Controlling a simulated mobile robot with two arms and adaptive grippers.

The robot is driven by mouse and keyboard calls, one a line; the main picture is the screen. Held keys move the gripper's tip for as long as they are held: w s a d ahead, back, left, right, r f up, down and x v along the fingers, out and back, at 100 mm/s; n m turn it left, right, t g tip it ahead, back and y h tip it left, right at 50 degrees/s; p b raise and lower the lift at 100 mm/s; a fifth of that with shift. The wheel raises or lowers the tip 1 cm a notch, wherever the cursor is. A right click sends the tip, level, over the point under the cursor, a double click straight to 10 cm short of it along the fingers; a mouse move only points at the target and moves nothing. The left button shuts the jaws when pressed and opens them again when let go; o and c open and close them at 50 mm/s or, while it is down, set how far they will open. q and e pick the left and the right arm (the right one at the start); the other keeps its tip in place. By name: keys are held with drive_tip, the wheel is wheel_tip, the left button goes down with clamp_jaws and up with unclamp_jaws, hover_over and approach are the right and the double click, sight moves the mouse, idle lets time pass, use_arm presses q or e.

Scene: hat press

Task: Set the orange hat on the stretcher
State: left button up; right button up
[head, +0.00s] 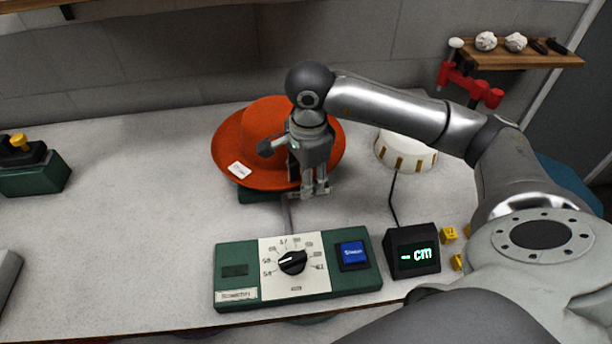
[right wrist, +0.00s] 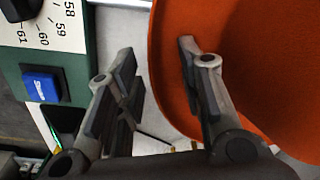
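The orange hat (head: 262,122) sits upright at the middle back of the table, with a white tag on its brim. A green base (head: 250,195), apparently the stretcher, shows just under the front brim; the hat hides the rest of it. My right gripper (head: 315,190) points down at the front right of the brim. In the right wrist view the gripper (right wrist: 155,85) has its fingers apart, one over the orange hat (right wrist: 245,60), the other over the table side. The brim edge lies between them, and I see no grip on it. My left gripper is out of view.
A green control box (head: 230,290) with a dial and blue button stands in front. A cm display (head: 411,252) is cabled to a white round device (head: 405,155) on the right. Small yellow blocks (head: 449,234) lie nearby. The table's left middle is clear.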

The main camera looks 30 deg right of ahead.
wheel_tip(320, 180, up, 12)
drive_tip(key=shift+s, duration=0.3)
idle(0.3)
